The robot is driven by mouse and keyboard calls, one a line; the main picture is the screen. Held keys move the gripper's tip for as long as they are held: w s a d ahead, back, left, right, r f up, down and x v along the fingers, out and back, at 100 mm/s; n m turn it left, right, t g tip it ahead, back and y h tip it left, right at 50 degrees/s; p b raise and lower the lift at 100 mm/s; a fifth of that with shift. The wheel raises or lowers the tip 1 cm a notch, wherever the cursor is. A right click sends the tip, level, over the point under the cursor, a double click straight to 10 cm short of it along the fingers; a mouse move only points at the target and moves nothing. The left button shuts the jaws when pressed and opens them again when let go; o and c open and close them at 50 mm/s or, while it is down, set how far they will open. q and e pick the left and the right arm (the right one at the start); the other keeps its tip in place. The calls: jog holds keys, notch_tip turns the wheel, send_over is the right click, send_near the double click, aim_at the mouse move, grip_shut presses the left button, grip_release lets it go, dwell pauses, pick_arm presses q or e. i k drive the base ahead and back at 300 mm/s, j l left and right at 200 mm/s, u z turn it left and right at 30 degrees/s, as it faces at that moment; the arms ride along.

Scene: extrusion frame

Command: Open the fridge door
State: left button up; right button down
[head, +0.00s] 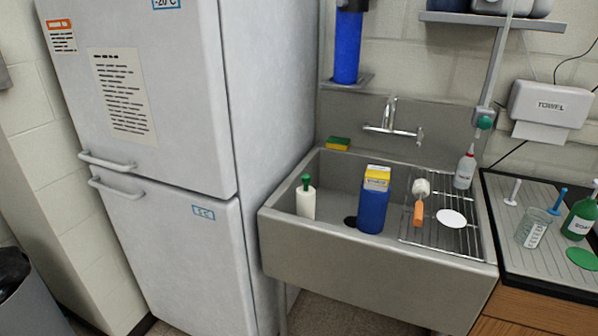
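A tall white fridge with two doors stands at the left in the head view. The upper door (150,95) bears a "-20°C" label, an orange-white sticker and a printed sheet, and looks shut. The lower door (180,262) bears a small blue-edged label that seems to show a single-digit temperature, and looks shut. The upper door's handle (107,162) and the lower door's handle (116,188) are horizontal bars close together at the doors' left side. Neither of my grippers shows in the head view.
A steel sink (370,262) stands right of the fridge, holding a blue carton (373,205) and a white bottle (306,200). A grey bin (35,300) stands at the lower left. A counter with a drain mat (505,215) and labware is at the right.

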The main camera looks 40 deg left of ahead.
aim_at(185, 252)
jog(key=u, duration=2.1)
